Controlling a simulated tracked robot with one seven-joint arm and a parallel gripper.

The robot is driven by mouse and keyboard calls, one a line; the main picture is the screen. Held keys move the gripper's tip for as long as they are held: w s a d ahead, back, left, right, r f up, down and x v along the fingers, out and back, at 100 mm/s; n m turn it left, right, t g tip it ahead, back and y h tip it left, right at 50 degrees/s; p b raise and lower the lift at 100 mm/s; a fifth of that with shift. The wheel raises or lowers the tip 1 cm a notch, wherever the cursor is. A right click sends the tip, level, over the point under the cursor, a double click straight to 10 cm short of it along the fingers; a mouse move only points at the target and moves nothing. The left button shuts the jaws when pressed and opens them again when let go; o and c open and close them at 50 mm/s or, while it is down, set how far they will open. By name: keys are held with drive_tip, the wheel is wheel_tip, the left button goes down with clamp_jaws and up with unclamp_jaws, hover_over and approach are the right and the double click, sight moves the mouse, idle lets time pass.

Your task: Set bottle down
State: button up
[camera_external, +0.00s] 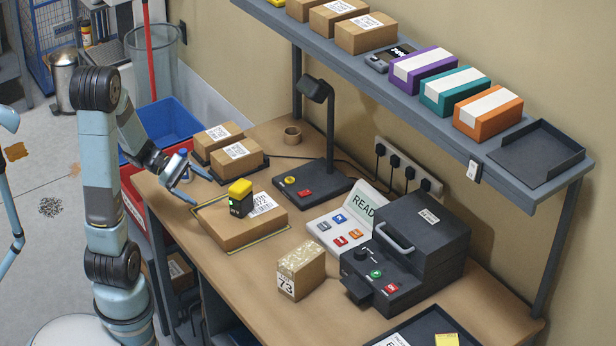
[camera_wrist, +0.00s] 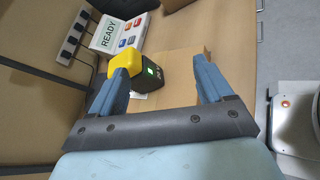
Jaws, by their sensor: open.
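A small bottle-like thing with a blue top (camera_external: 183,153) shows close behind my gripper in the external view, near the table's left edge. My gripper hides most of it, and I cannot tell whether it touches the fingers. My gripper (camera_external: 203,190) is open, low over the left part of the table, its fingers pointing towards the cardboard box (camera_external: 237,233). In the wrist view my gripper (camera_wrist: 160,72) has nothing between its spread fingers. No bottle shows there. A black device with a yellow top and green screen (camera_external: 240,197) stands on the box, ahead of the fingers.
Two small boxes (camera_external: 236,160) lie behind my gripper. A black lamp stand (camera_external: 318,185), a button panel (camera_external: 345,222) and a dark machine (camera_external: 415,240) stand to the right. A box marked 73 (camera_external: 301,271) is in front. A blue bin (camera_external: 160,125) stands at the left.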

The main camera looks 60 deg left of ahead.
drive_tip(key=s+a+f+n+t+y, duration=0.1)
drive_tip(key=a+f+n+t+y, duration=0.2)
drive_tip(key=a, duration=0.5)
drive_tip(key=s+a+f+n+t+y, duration=0.1)
drive_tip(key=a+f+n+t+y, duration=0.3)
drive_tip(key=a+n, duration=0.4)
drive_tip(key=s+a+f+n+t+y, duration=0.2)
drive_tip(key=a+f+n+t+y, duration=0.1)
drive_tip(key=a+n, duration=0.3)
drive_tip(key=shift+s+a+f+t+y, duration=0.15)
drive_tip(key=shift+a+t+y, duration=0.25)
drive_tip(key=shift+a+y, duration=0.6)
drive_tip(key=w, duration=1.3)
drive_tip(key=shift+w+a, duration=0.15)
drive_tip(key=shift+w, duration=0.2)
drive_tip(key=c, duration=1.2)
